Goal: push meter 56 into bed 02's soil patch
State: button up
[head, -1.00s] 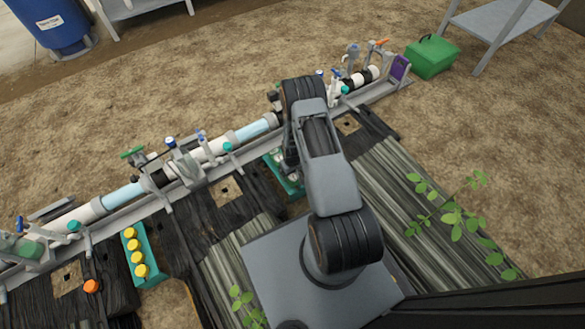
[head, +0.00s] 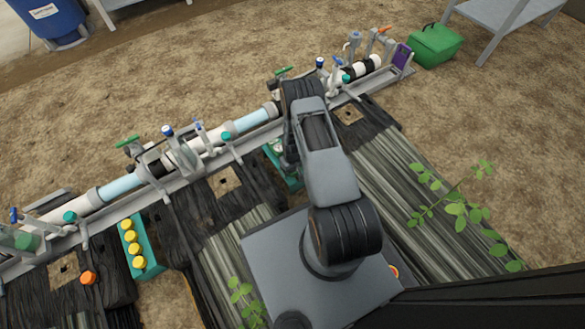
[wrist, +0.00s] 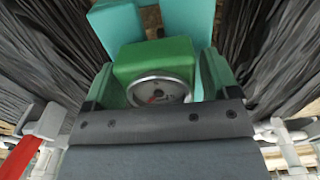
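A green block-shaped meter (wrist: 155,62) with a round grey dial (wrist: 158,92) is close up in the wrist view, just beyond the dark grey bar of my gripper (wrist: 160,118). Its number is not readable. A teal tray (wrist: 120,22) lies behind it. In the head view my gripper (head: 288,150) hangs over a teal tray (head: 290,181) and is mostly hidden by my arm. I cannot tell whether its fingers touch the meter. Soil patches with dark holes show at the middle (head: 228,181), right (head: 348,114) and left (head: 62,270); no bed number is readable.
A pipe run with valves (head: 195,153) crosses behind the beds. A teal tray with yellow-capped bottles (head: 148,260) and an orange cap (head: 88,278) are at left. Leafy plants (head: 455,208) grow at right. A green case (head: 436,46) stands on open soil at the back.

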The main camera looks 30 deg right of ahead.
jog(key=c, duration=0.8)
jog(key=shift+r, duration=0.15)
jog(key=shift+r+p, duration=3.95)
jog(key=shift+r, duration=1.45)
